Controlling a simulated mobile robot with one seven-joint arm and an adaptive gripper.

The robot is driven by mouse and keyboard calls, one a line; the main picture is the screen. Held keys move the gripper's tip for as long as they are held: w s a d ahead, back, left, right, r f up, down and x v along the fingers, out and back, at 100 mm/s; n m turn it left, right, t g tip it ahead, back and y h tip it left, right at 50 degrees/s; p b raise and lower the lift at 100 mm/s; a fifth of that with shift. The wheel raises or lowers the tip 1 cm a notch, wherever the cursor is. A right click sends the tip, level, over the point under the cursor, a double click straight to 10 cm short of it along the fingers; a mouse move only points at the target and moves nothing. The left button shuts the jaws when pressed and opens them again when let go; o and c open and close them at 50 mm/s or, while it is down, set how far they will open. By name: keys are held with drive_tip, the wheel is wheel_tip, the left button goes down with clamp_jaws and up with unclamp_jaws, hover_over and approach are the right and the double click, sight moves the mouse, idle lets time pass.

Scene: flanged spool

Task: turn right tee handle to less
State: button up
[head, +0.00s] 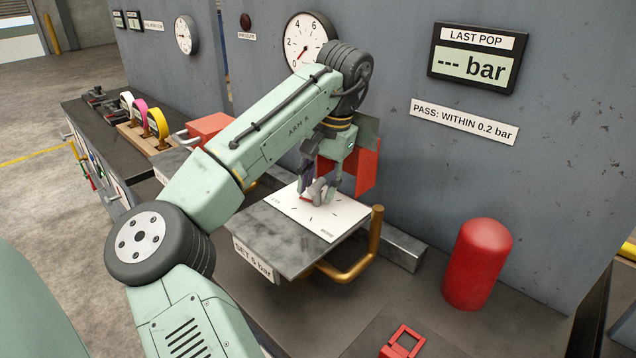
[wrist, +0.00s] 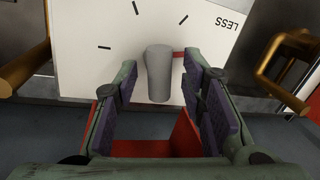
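A grey tee handle (wrist: 158,75) stands on a white dial plate (wrist: 85,60) in the wrist view. The plate has black tick marks and the word LESS, upside down, at the upper right. A red pointer (wrist: 179,54) shows beside the handle, on its right. My gripper (wrist: 162,88) is open, with one purple-padded finger on each side of the handle and a gap on both sides. In the head view my gripper (head: 322,178) is over the white plate (head: 335,218), with the handle (head: 318,192) partly hidden by the fingers.
The plate sits on a grey block labelled SET 6 bar (head: 253,260). Brass bent bars (head: 368,258) flank it. A red cylinder (head: 478,265) stands at the right. A wall gauge (head: 305,42) and a display reading "--- bar" (head: 472,66) are behind.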

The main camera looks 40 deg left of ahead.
wheel_tip(320, 180, up, 7)
drive_tip(key=d, duration=0.1)
drive_tip(key=shift+w+d+r, duration=0.15)
drive_tip(key=shift+d+r, duration=0.05)
drive_tip(key=shift+f, duration=0.1)
